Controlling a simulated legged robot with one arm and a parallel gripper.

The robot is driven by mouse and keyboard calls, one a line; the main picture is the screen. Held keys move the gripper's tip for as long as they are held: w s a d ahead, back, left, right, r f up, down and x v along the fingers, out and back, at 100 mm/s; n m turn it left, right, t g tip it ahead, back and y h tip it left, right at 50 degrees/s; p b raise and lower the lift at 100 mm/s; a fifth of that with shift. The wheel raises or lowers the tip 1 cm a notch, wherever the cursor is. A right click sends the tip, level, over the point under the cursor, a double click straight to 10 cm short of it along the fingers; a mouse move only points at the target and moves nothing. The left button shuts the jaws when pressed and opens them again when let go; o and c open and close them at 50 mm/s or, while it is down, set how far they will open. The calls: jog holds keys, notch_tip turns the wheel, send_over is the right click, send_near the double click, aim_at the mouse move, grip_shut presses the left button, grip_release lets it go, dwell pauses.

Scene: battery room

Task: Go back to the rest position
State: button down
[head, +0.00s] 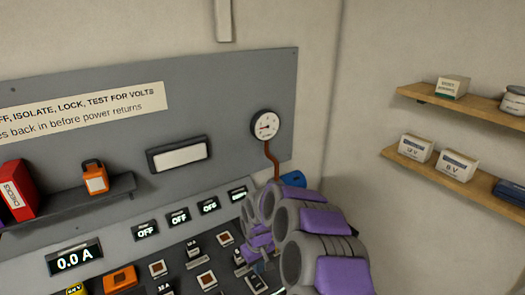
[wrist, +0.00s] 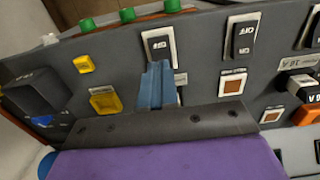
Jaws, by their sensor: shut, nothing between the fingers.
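My gripper (wrist: 155,85) shows in the wrist view as two blue fingers pressed together, with nothing between them. It is in front of the dark control panel, just below a black rocker switch (wrist: 159,47) in a white frame; I cannot tell whether it touches the panel. In the head view my grey and purple arm reaches from the lower right over the right end of the sloping panel (head: 215,258). My fingers are not clear there, and the arm hides part of the panel.
An upright grey board with a gauge (head: 265,125) stands behind the panel. A ledge (head: 122,186) holds an orange padlock (head: 95,177) and a red book (head: 18,190). Wooden shelves (head: 460,107) with boxes are on the right wall. Open air lies between arm and shelves.

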jog(key=s+d+r+m, duration=0.1)
jog(key=s+d+r, duration=0.3)
jog(key=s+r, duration=0.45)
jog(key=s+d+r+m, duration=0.1)
jog(key=s+d+r, duration=0.4)
jog(key=s+r, duration=0.35)
jog(key=s+d+r+m+g, duration=0.1)
jog(key=s+d+m, duration=0.1)
jog(key=s, duration=0.9)
jog(key=s+d+r+m, duration=0.1)
jog(key=s+d, duration=0.4)
jog(key=s, duration=0.6)
jog(key=shift+s+d+r+m+g, duration=0.2)
jog(key=shift+s+m+g, duration=0.2)
jog(key=shift+m, duration=0.5)
jog(key=shift+w+a, duration=0.1)
jog(key=shift+a, duration=0.1)
